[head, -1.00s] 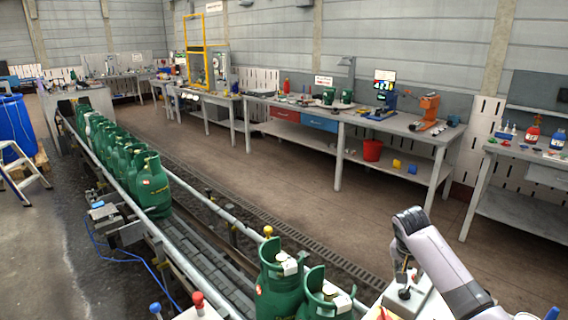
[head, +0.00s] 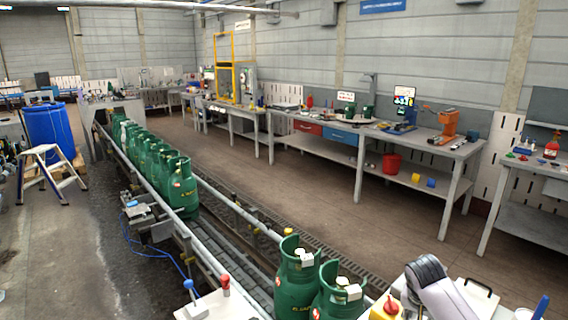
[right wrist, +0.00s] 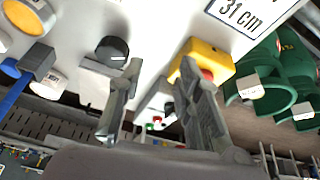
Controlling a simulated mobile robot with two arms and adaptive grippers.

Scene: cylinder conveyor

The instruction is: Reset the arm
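My right arm (head: 435,280) comes in at the bottom right of the head view, over a white control panel. Its gripper is hidden there. In the right wrist view my right gripper (right wrist: 160,85) has its two grey fingers apart, with nothing seen between them. Beyond the fingers is the white panel with a black knob (right wrist: 112,50) and a yellow box with a red button (right wrist: 207,64). I cannot tell if a finger touches the box. My left gripper is in neither view.
Green gas cylinders (head: 297,280) stand on the conveyor beside the panel, with more (head: 180,185) further up the line. The yellow box also shows near my arm (head: 385,310). A white panel with a red-knobbed lever (head: 224,285) stands at bottom centre. Workbenches (head: 405,140) line the wall.

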